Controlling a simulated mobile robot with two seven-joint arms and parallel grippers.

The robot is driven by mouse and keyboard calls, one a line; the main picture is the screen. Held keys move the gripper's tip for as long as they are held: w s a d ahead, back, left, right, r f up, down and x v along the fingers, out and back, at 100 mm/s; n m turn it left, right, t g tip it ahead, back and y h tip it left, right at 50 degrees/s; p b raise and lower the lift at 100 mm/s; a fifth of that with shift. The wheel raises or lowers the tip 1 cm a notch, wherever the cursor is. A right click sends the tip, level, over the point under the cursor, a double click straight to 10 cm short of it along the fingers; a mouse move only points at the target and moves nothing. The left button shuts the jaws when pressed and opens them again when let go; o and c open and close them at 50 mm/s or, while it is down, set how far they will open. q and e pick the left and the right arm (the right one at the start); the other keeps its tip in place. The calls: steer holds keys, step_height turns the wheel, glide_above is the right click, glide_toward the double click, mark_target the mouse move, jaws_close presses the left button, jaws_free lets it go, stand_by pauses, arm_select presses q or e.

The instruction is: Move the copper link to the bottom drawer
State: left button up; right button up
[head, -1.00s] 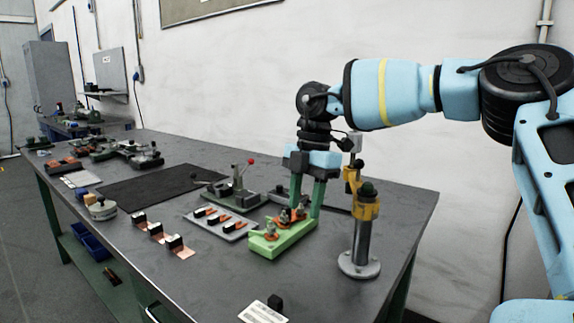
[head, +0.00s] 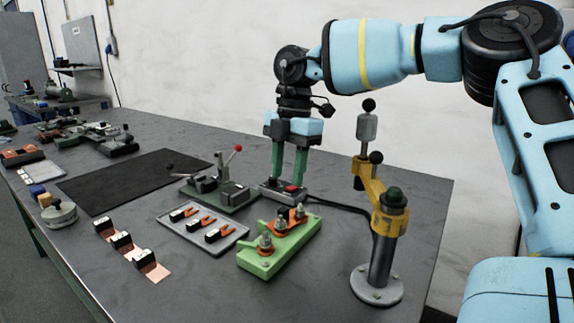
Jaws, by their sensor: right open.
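My right gripper (head: 289,180) points down with its green fingers apart, empty, at a small grey box with a red button (head: 291,188). I cannot tell whether the fingertips touch the box. The green block (head: 262,262) stands in front of it, with metal terminals and orange copper-coloured pieces (head: 299,213) on top; one of these may be the copper link. A grey tray (head: 185,240) left of the block holds several black-ended, fork-shaped copper-coloured pieces (head: 222,231). I cannot tell for sure which piece is the link. No drawer shows in this view. My left gripper is out of view.
A post with a yellow arm (head: 383,240) stands at the bench's right side. A toggle clamp with a red knob (head: 228,185) stands left of my gripper. Copper foil strips with black blocks (head: 135,256) lie front left. A dark mat (head: 130,182) is clear.

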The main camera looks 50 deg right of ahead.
mark_target(283, 209)
steer(key=f, duration=0.4)
steer(key=a+f, duration=0.1)
steer(key=f, duration=0.1)
steer(key=shift+f+b, duration=0.1)
steer(key=shift+b, duration=0.25)
steer(key=shift+f, duration=0.7)
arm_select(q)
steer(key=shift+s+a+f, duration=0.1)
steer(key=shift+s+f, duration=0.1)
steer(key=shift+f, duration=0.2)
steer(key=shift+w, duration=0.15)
arm_select(e)
jaws_close()
steer(key=c, duration=0.6)
jaws_free()
steer(key=shift+c, duration=1.3)
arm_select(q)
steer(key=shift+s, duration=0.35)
arm_select(e)
jaws_close()
